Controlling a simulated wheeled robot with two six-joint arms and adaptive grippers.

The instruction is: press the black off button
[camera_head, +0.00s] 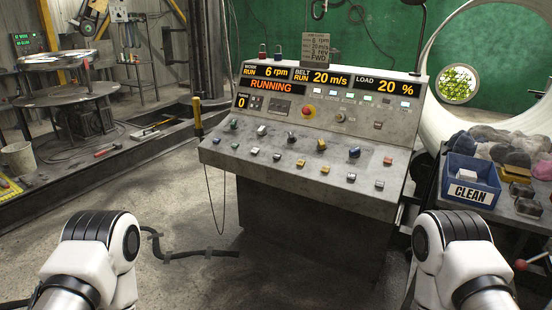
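A grey control console (300,195) stands in the middle, with a sloped panel facing me. Its displays read RUNNING (271,85), 6 rpm, 20 m/s and 20 %. Several small buttons and switches in green, white, blue, yellow, red and dark colours sit on the panel. I cannot tell which is the black off button; labels are too small to read. My two white arms show at the bottom left and bottom right, apart from the console. Neither gripper is in view.
A blue CLEAN bin (471,181) stands on a bench at right. A cable (190,252) lies on the floor at left. A round table (60,95) stands at far left.

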